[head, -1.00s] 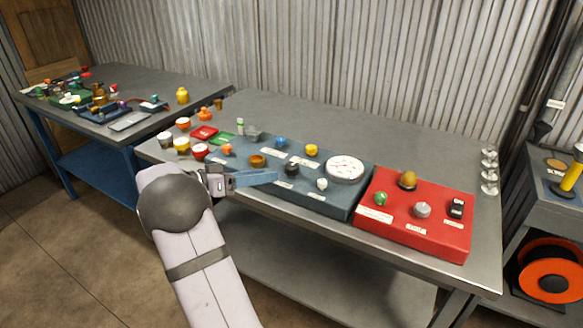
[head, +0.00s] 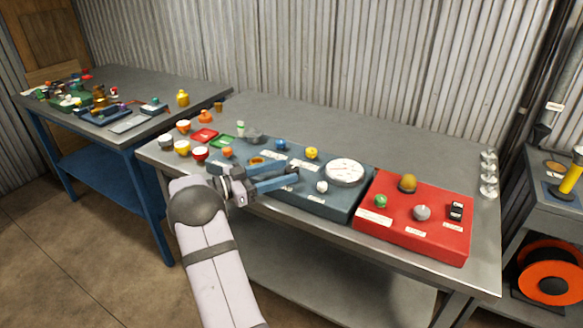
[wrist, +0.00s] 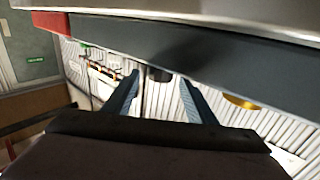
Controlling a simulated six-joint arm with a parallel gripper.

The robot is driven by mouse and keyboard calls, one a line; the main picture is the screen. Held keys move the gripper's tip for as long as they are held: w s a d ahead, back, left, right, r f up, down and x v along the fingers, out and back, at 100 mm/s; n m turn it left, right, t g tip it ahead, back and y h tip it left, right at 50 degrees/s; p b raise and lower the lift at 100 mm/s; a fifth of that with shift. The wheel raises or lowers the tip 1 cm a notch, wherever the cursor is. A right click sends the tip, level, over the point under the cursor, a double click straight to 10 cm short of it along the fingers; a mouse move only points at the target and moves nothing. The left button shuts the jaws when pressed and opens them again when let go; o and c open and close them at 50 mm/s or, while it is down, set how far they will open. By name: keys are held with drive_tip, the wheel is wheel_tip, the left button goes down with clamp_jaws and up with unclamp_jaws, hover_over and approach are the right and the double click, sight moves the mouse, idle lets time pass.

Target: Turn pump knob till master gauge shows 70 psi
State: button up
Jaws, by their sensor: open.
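The blue-grey panel (head: 318,206) carries a large white dial gauge (head: 345,171), which looks like the master gauge; its reading is too small to tell. My gripper (head: 294,176) is open, its blue fingers reaching low across the panel from the left to a black knob, mostly hidden in the head view. In the wrist view, this black knob (wrist: 158,74) shows between the tips of my open gripper (wrist: 159,79), with space on either side. A brass knob (wrist: 240,103) stands to the right there. I cannot read which knob is labelled pump.
A white knob (head: 321,187), a yellow knob (head: 312,153) and a blue knob (head: 281,145) stand nearby on the panel. A red panel (head: 400,231) with several controls adjoins at right. Several cups and trays crowd the left; the back of the table (head: 400,130) is clear.

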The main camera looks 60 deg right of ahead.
sight(291, 168)
drive_tip(key=shift+p+x, duration=0.35)
drive_tip(key=shift+x, duration=1.35)
drive_tip(key=shift+c, duration=0.2)
drive_tip(key=c, duration=1)
drive_tip(key=g+b, duration=0.1)
drive_tip(key=b, duration=0.2)
drive_tip(key=shift+w+f+m+y, duration=0.1)
drive_tip(key=shift+f+m+y, duration=0.2)
drive_tip(key=shift+m, duration=0.1)
drive_tip(key=y+b, duration=0.1)
drive_tip(key=b, duration=0.1)
drive_tip(key=shift+r+m+g+b, duration=0.3)
drive_tip(key=shift+m+g+b, duration=0.05)
drive_tip(key=shift+m+g, duration=0.05)
drive_tip(key=o, duration=1)
drive_tip(key=shift+o, duration=0.2)
